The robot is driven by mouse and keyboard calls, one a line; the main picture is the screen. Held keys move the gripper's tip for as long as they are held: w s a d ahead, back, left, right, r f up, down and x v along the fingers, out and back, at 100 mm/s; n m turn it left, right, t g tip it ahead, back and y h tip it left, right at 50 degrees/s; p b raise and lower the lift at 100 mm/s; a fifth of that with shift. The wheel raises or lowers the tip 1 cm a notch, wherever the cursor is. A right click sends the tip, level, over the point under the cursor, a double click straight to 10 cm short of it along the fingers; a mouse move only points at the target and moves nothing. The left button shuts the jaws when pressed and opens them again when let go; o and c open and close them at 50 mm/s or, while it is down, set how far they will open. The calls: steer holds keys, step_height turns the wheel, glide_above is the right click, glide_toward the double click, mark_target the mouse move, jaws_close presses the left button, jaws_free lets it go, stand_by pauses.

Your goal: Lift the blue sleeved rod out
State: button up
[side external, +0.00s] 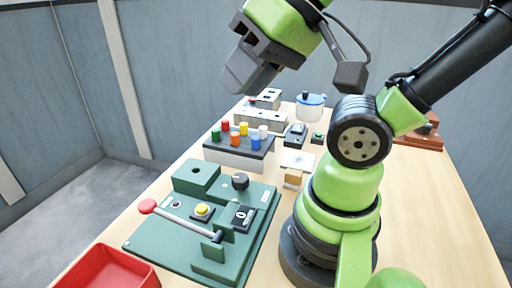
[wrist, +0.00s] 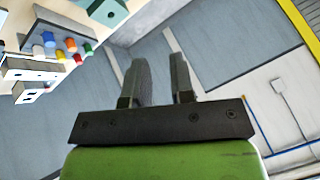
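The blue sleeved rod (side external: 255,142) stands upright in a grey rack (side external: 232,155) at the front right corner of a group of coloured rods. In the wrist view the blue rod (wrist: 48,39) shows small at the upper left, among the other rods. My gripper (side external: 247,78) is high above the table, up and slightly left of the rack, well apart from it. In the wrist view my gripper (wrist: 157,75) has its two fingers apart with nothing between them. The lower part of the blue rod is hidden in the rack.
Red (side external: 225,125), green (side external: 216,134), yellow (side external: 244,128), orange (side external: 236,140) and white (side external: 263,131) rods stand close around the blue one. A green fixture (side external: 205,225) with a lever is in front. A red tray (side external: 108,270) sits nearer. A blue-lidded pot (side external: 310,107) stands behind.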

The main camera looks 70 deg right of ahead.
steer(key=o, duration=0.5)
steer(key=shift+o, duration=0.2)
steer(key=n+g+h, duration=0.2)
steer(key=n+g, duration=0.5)
steer(key=n, duration=0.2)
glide_toward(256, 138)
steer(key=shift+w+d+f, duration=0.1)
steer(key=shift+d, duration=0.05)
steer(key=f, duration=0.4)
steer(key=shift+d+f, duration=0.2)
steer(key=shift+f, duration=0.05)
steer(key=shift+a+f, duration=0.15)
steer(key=shift+f, duration=1.35)
steer(key=shift+a+f, duration=0.1)
steer(key=shift+f, duration=1.45)
